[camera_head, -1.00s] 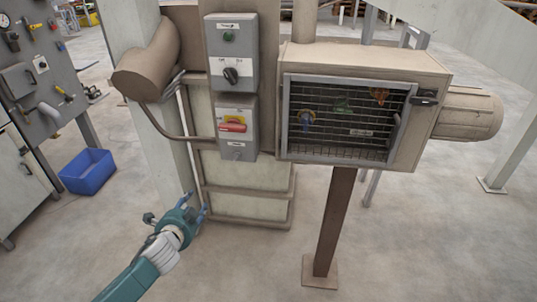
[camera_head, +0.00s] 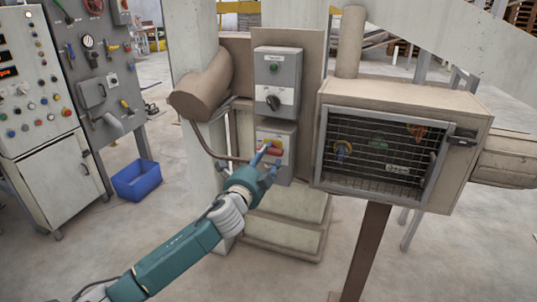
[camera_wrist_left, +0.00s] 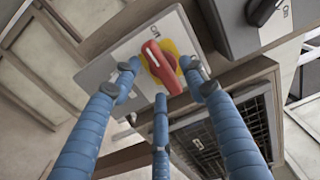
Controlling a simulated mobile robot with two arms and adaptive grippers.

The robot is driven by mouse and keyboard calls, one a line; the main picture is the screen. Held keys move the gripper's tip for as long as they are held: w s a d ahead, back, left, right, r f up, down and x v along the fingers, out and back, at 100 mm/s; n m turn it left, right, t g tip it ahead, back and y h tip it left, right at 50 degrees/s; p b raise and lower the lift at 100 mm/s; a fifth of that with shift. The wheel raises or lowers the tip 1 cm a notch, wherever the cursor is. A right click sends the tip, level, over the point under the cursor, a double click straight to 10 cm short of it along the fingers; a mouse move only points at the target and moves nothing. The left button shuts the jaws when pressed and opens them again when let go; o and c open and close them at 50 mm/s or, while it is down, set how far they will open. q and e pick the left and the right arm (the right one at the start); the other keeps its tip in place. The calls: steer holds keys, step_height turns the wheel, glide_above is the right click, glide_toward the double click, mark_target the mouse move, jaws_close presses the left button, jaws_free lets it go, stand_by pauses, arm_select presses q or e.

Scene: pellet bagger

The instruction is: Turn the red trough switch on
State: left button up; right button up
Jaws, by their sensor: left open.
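The red switch handle (camera_head: 274,151) sits on a yellow plate on the front of the lower grey control box (camera_head: 289,134). In the wrist view the red handle (camera_wrist_left: 162,68) lies slantwise across its yellow plate (camera_wrist_left: 170,48). A small label beside the plate is too small to read surely. My left gripper (camera_head: 267,158) is at the front of this box and partly hides the switch. In the wrist view its blue fingers (camera_wrist_left: 160,80) are open, with tips on either side of the handle and a third below it. Contact cannot be told. My right gripper is not in view.
Above is another grey box (camera_head: 278,80) with a black knob (camera_head: 273,102) and a green button. A mesh-fronted housing (camera_head: 375,155) stands close on the right. A brown curved duct (camera_head: 203,88) is on the left. A blue bin (camera_head: 137,180) is on the floor.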

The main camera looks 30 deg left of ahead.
arm_select(q)
steer(key=shift+x, duration=0.9)
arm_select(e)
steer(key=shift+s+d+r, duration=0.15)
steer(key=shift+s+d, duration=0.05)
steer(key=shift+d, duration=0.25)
arm_select(q)
steer(key=shift+s+f, duration=0.1)
steer(key=c, duration=0.9)
